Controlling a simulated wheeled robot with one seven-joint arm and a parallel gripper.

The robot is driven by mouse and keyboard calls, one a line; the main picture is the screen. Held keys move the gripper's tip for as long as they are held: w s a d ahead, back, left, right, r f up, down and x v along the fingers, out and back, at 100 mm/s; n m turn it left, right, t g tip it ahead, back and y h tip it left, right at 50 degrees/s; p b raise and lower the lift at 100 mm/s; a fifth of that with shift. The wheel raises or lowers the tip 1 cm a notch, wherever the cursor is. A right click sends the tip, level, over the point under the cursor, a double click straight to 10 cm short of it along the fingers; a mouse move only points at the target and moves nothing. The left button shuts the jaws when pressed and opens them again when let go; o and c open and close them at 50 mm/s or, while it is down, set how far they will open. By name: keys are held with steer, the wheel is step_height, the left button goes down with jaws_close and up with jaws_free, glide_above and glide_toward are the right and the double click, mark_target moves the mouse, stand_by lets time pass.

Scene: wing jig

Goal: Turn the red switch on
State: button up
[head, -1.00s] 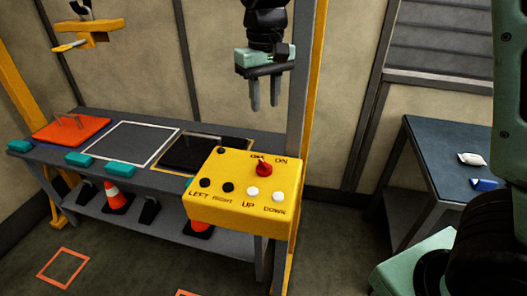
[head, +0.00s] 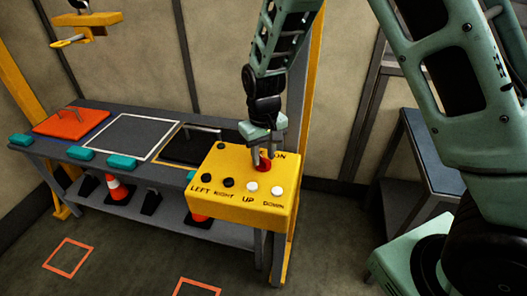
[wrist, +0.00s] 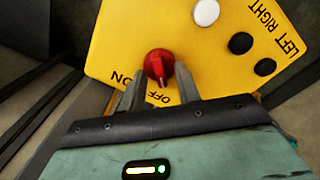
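The red switch (head: 263,163) is a round knob on the top face of a yellow control box (head: 233,205). In the wrist view the knob (wrist: 159,64) has its pointer toward the OFF label, with the ON label to the left. My gripper (head: 263,153) is above the box, pointing down at the knob. In the wrist view the fingers of my gripper (wrist: 158,75) stand apart, one on each side of the knob, with a small gap visible on both sides. The gripper covers the OFF label in the head view.
White UP and DOWN buttons (head: 264,190) and black LEFT and RIGHT buttons (head: 217,180) sit on the box near the knob. A grey bench (head: 100,185) with an orange plate (head: 72,121) stands behind. A yellow hook (head: 70,40) hangs at upper left. A dark table (head: 435,150) is at right.

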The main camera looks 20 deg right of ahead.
steer(key=shift+f, duration=0.2)
jaws_close()
